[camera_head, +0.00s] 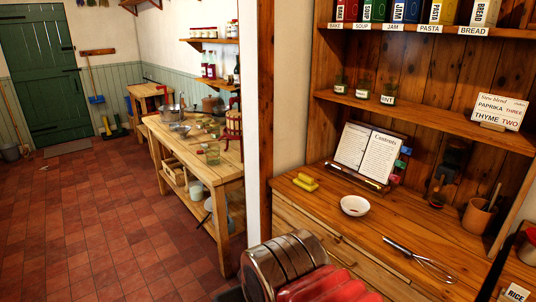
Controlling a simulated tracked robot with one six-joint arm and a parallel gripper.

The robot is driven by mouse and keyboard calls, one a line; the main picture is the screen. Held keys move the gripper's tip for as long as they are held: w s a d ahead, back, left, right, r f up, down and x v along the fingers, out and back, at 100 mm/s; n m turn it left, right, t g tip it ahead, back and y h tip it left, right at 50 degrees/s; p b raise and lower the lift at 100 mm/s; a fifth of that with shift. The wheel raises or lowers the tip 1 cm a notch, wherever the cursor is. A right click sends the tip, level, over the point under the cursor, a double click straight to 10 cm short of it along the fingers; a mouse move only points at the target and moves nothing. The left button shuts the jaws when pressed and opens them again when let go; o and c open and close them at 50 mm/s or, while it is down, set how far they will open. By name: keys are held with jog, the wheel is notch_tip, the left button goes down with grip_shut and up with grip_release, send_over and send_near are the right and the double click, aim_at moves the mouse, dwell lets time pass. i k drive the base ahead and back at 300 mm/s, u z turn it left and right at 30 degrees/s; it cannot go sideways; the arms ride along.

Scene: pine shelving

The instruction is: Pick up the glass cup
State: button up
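A greenish see-through vessel that looks like the glass cup (212,154) stands on the near end of the long wooden workbench (222,172) left of the white post. It is small in this view, so I cannot be fully sure of it. Metal and red parts of my own arm show at the bottom middle. My gripper's fingers are not in view, so I cannot tell where they are relative to the cup.
A pot (170,112), a red-banded jar (233,122) and small items crowd the workbench. The tiled floor (90,215) left of it is clear. The pine shelving counter at right holds a white bowl (355,206), a whisk (420,260) and a book (368,152).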

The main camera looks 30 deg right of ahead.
aim_at(438, 201)
jog(key=z, duration=2.2)
